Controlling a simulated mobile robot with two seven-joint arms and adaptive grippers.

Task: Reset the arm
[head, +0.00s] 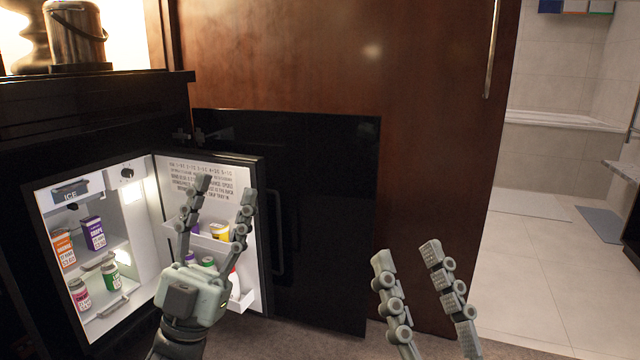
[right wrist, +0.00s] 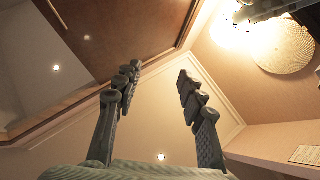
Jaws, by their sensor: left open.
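My left gripper (head: 225,191) is open, its two fingers pointing up and apart, in front of the open minibar door (head: 262,225). I see nothing between its fingers, and it hides part of the door shelves. My right gripper (head: 407,256) is at the lower middle of the head view, right of the door, with its fingers up and apart. In the right wrist view the right gripper (right wrist: 158,75) is open and empty, with the ceiling behind it.
The lit minibar (head: 100,250) stands open at the left, with several cans and cartons inside. An ice bucket (head: 76,35) sits on the dark cabinet top. A brown wooden panel (head: 400,120) rises behind. Tiled floor (head: 530,270) lies open at the right.

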